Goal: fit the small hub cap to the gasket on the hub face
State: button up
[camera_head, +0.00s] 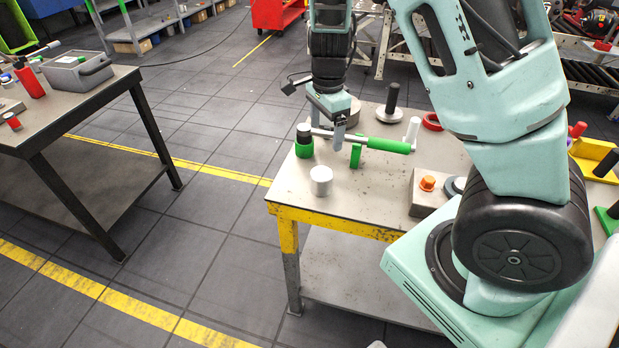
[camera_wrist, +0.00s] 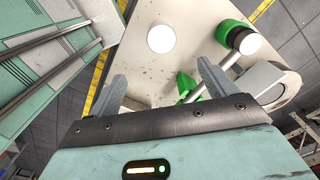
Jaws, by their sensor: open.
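A small white cylinder (camera_head: 321,181), likely the small hub cap, stands alone near the front left table corner; in the wrist view its round top (camera_wrist: 161,39) lies ahead of my fingers. A green piece with a black upper ring (camera_head: 304,130), possibly the hub and gasket, stands behind it; in the wrist view it shows a pale round face (camera_wrist: 250,44). A bar with a green sleeve (camera_head: 388,145) runs right from beside it, over a green support (camera_head: 356,156). My gripper (camera_head: 340,140) is open and empty, above the bar's left part. The wrist view shows its spread fingers (camera_wrist: 162,84).
The table (camera_head: 290,197) also holds a grey round block (camera_head: 353,110), a pale disc with a black post (camera_head: 391,111), a red ring (camera_head: 432,122) and an orange-button box (camera_head: 428,184). Bare tabletop surrounds the white cylinder. Another bench (camera_head: 90,98) stands left across the aisle.

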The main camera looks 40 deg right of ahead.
aim_at(322, 173)
notch_tip(322, 173, down, 12)
jog(key=shift+r+p, duration=0.1)
jog(key=shift+p, duration=0.2)
jog(key=shift+w+a+f+p, duration=0.15)
jog(key=shift+f+p, duration=0.15)
jog(key=shift+f, duration=1)
jog(key=shift+w+f+p, duration=0.1)
jog(key=shift+f+p, duration=0.2)
jog(key=shift+f, duration=0.95)
jog(key=c, duration=1.2)
